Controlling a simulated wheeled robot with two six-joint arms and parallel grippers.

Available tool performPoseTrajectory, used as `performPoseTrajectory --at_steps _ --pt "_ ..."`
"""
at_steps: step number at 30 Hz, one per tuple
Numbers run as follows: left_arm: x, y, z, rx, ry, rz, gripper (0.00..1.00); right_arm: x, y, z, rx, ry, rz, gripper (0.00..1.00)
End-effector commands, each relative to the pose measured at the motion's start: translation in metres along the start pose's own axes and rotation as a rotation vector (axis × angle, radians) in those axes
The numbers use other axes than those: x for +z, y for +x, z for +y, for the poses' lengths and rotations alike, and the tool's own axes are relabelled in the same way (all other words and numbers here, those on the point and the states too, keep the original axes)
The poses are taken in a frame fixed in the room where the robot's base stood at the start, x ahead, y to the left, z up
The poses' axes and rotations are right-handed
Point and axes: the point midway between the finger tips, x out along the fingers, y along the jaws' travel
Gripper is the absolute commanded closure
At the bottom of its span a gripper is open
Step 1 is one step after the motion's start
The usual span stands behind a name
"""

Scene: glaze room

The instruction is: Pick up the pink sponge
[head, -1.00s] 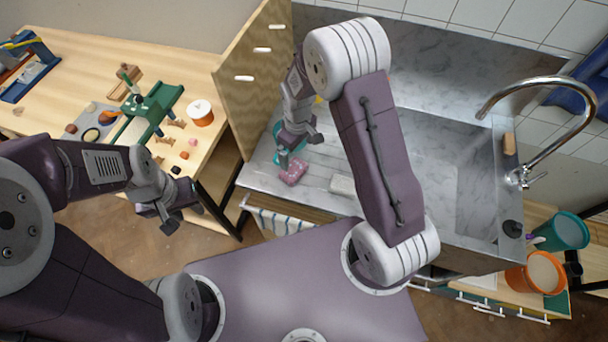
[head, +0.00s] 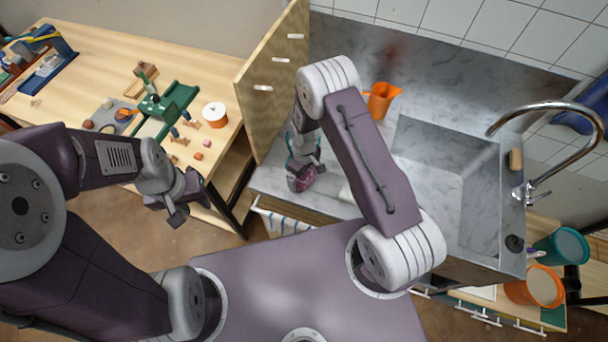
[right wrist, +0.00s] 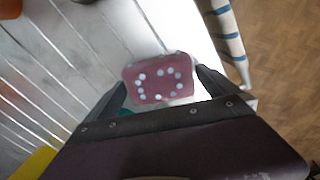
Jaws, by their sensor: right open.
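The pink sponge (right wrist: 158,82), with pale spots on its face, lies on the marble counter by the sink. In the right wrist view it sits between the two fingers of my right gripper (right wrist: 161,79), which is open around it. I cannot tell whether the fingers touch it. In the head view my right gripper (head: 299,178) is low over the counter's front left part and partly hides the sponge (head: 309,182). My left gripper (head: 177,204) hangs in front of the wooden table; its jaw opening is unclear.
An orange jug (head: 380,101) stands at the back of the counter, left of the sink basin (head: 440,180). A wooden panel (head: 268,85) rises at the counter's left edge. A striped towel (right wrist: 228,35) hangs at the front edge. The wooden table (head: 100,60) holds several small items.

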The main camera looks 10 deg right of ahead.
Motion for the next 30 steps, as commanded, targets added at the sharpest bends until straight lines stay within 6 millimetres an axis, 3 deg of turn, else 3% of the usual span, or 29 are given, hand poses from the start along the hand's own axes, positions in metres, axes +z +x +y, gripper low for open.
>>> performPoseTrajectory --at_steps 6,8,12,13,14,23,30 --pt "0.000 0.000 0.000 0.000 0.000 0.000 0.64 0.000 0.002 0.000 0.000 0.000 0.001 0.00" --pt "0.000 0.000 0.000 0.000 0.000 0.000 0.64 0.000 0.002 0.000 0.000 0.000 0.001 0.14" --pt "0.000 0.000 0.000 0.000 0.000 0.000 0.64 0.000 0.002 0.000 0.000 0.000 0.001 0.52" --pt "0.000 0.000 0.000 0.000 0.000 0.000 0.64 0.000 0.002 0.000 0.000 0.000 0.001 0.53" --pt "0.000 0.000 0.000 0.000 0.000 0.000 0.64 0.000 0.002 0.000 0.000 0.000 0.001 0.59" --pt "0.000 0.004 0.000 0.000 0.000 0.000 0.64 -0.001 -0.004 0.001 0.001 0.000 0.002 0.59" --pt "0.002 0.017 0.000 0.000 0.000 0.000 0.64 0.001 -0.040 -0.001 0.002 0.000 0.004 0.59"
